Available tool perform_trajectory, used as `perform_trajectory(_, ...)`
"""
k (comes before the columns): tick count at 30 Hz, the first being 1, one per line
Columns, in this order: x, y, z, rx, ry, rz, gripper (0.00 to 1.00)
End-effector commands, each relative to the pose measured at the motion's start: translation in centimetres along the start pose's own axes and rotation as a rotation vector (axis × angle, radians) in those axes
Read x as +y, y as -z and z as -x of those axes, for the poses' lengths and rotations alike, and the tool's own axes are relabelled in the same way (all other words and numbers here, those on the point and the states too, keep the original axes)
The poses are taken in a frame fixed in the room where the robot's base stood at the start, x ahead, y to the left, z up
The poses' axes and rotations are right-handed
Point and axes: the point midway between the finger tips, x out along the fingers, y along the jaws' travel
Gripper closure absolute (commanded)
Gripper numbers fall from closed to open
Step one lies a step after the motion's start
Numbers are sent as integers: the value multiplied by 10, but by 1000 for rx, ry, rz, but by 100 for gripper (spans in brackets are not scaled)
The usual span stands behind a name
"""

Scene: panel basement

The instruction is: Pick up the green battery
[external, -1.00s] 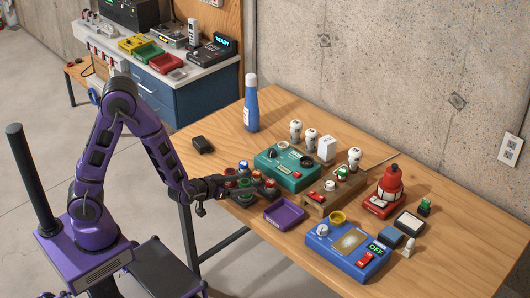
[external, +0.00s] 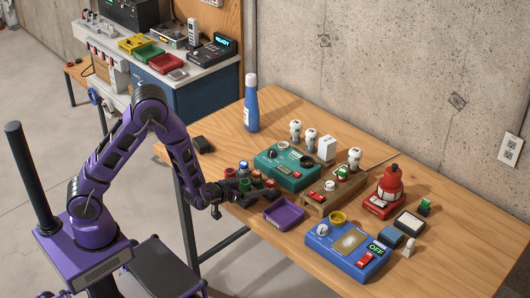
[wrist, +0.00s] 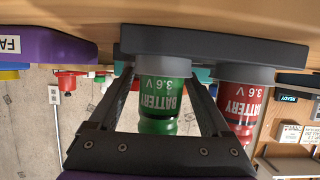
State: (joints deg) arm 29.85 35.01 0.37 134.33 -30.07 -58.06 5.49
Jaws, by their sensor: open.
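The green battery (wrist: 163,98), labelled "BATTERY 3.6 V", stands in a dark holder (wrist: 215,46). The wrist view appears upside down, with the table at its top. My gripper (wrist: 161,82) is open, with one finger on each side of the green battery; I cannot tell whether they touch it. In the external view, my gripper (external: 240,188) is low at the table's near edge, at the green battery (external: 245,185), which it partly hides. A red battery (wrist: 239,100) stands right beside the green one in the wrist view, close to a finger.
Other batteries crowd the holder, including a red one (external: 270,183). A purple tray (external: 283,214) lies in front of it, and a teal device (external: 286,167) stands behind. A blue bottle (external: 251,103) and a black box (external: 203,145) are farther left. Bare table lies between them.

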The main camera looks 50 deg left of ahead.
Motion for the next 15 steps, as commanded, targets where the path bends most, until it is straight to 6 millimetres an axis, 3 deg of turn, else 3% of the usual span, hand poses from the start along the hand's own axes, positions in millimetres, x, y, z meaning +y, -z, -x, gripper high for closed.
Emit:
perform_trajectory(3,0,0,0,0,0,0,18)
perform_trajectory(15,0,0,0,0,0,0,90)
